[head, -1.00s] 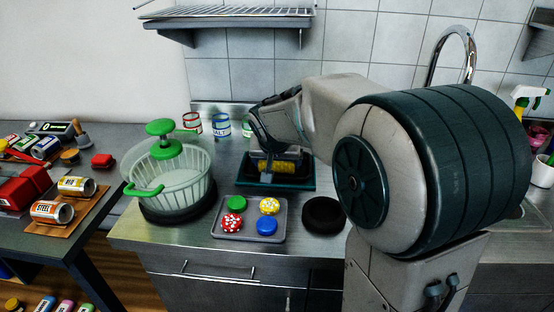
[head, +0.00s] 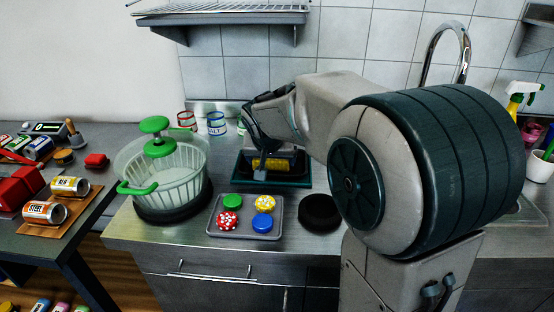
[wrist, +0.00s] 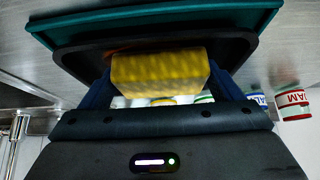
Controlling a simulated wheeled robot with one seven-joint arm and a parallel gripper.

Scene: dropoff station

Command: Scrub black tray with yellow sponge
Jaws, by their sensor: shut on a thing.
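The yellow sponge (wrist: 160,68) is held between the two fingers of my gripper (wrist: 162,85) in the wrist view. The sponge also shows in the head view (head: 283,164), over the inside of the black tray (head: 271,178). The black tray (wrist: 82,62) lies behind the sponge in the wrist view, within a teal outer rim (wrist: 150,22). My gripper (head: 272,160) is over the tray in the head view, and its fingers partly hide the sponge. I cannot tell whether the sponge touches the tray floor.
A grey tray (head: 245,234) with several coloured round pieces sits in front. A black round disc (head: 321,212) lies to its right. A salad spinner (head: 162,170) stands left. Cans, including a salt can (head: 216,123), stand at the back near the wall.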

